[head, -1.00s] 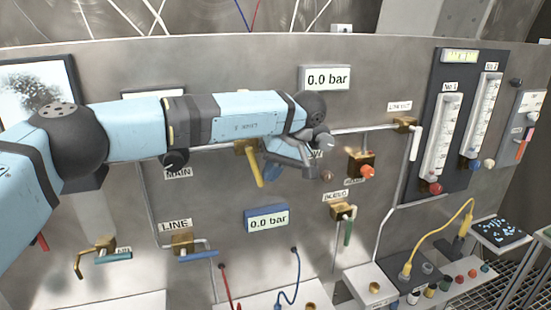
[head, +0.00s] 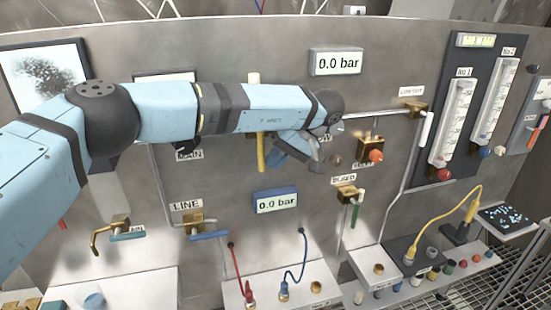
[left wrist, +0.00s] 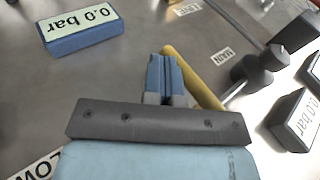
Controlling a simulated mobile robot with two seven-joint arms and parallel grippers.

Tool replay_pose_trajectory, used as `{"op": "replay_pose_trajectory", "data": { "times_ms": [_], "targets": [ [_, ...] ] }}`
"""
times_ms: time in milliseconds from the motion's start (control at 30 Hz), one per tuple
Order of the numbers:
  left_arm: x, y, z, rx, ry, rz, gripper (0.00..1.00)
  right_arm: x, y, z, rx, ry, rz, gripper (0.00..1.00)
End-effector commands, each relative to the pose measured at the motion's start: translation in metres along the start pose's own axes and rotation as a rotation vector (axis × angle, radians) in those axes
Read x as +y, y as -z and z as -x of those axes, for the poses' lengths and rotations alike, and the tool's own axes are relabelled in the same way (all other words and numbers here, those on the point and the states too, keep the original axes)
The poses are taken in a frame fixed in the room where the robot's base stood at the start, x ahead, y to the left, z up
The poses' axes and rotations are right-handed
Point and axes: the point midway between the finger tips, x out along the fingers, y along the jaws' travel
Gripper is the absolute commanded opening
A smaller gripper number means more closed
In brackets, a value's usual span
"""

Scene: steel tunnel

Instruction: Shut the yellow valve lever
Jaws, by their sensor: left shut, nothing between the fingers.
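The yellow valve lever (head: 262,154) hangs down the steel panel, close to vertical, with its upper end and valve body largely hidden behind my left arm. My left gripper (head: 275,160) is shut and empty, just right of the lever in the head view. In the left wrist view, the shut blue fingertips (left wrist: 164,72) lie right beside the yellow lever (left wrist: 190,75), which slants past them. They look very near it; I cannot tell whether they touch. My right gripper is not in view.
A brass valve with an orange knob (head: 376,156) is right of the gripper. The lower gauge box (head: 275,200) sits below the lever, the upper gauge (head: 337,61) above the arm. Blue (head: 209,235) and green (head: 357,213) valve levers sit lower on the panel.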

Motion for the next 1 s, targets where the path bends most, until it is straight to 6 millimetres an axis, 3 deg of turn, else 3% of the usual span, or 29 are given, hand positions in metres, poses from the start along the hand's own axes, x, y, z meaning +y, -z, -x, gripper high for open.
{"op": "replay_pose_trajectory", "data": {
  "times_ms": [267,700,1000],
  "targets": [
    [0.001,0.0,0.015,0.003,0.0,0.002,0.0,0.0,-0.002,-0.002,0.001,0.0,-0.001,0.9],
    [0.0,0.0,0.112,0.005,0.001,0.004,0.0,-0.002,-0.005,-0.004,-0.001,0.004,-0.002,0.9],
    [0.0,0.0,0.138,0.001,0.0,0.0,0.0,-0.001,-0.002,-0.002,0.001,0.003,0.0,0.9]
  ]
}}
